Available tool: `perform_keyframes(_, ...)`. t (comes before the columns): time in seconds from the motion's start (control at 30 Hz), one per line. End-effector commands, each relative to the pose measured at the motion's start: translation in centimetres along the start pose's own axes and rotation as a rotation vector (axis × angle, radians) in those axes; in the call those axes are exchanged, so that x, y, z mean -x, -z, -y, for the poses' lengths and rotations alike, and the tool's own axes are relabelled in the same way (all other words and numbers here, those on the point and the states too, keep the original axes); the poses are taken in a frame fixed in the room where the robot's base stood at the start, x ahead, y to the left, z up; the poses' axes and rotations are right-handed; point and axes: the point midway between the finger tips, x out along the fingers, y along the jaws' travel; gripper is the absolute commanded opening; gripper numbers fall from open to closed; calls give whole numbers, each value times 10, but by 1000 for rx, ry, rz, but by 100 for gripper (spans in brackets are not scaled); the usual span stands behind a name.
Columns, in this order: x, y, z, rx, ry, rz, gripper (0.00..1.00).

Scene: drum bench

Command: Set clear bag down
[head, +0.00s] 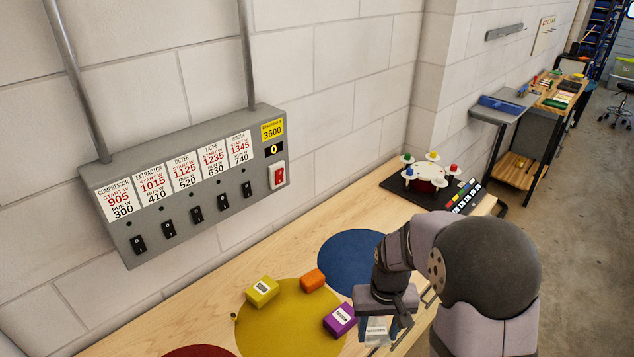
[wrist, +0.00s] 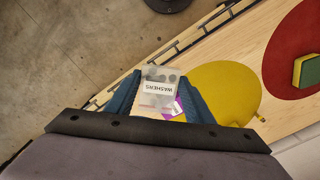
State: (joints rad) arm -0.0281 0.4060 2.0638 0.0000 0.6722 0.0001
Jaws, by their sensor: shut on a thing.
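The clear bag (wrist: 157,75) has a white label reading WASHERS, upside down in the wrist view, and dark round shapes inside. My gripper (wrist: 157,96) is shut on it, with a blue finger on each side. In the head view my gripper (head: 382,322) points down near the bench's front edge, and a pale part of the bag (head: 376,331) shows between the fingers. The bag looks held above the bench; the exact gap below it is not clear. The lower side of the bag is partly hidden by the fingers.
The wooden bench (head: 215,305) carries a yellow disc (head: 285,310), blue disc (head: 345,250) and red disc (head: 200,352). A yellow block (head: 262,291), orange block (head: 313,279) and purple block (head: 339,320) lie around the yellow disc. A carousel (head: 430,172) stands farther back. A switch panel (head: 190,190) hangs on the wall.

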Motion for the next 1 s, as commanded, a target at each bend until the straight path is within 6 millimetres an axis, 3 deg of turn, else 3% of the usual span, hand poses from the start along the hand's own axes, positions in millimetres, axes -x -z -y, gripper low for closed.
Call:
perform_keyframes(0.1,8,0,-8,-22,0,0,25)
perform_keyframes(0.33,6,0,-11,-29,0,0,25)
perform_keyframes(0.8,-41,0,-10,-28,0,-1,25)
perform_keyframes(1.0,-42,0,-10,-28,0,-1,25)
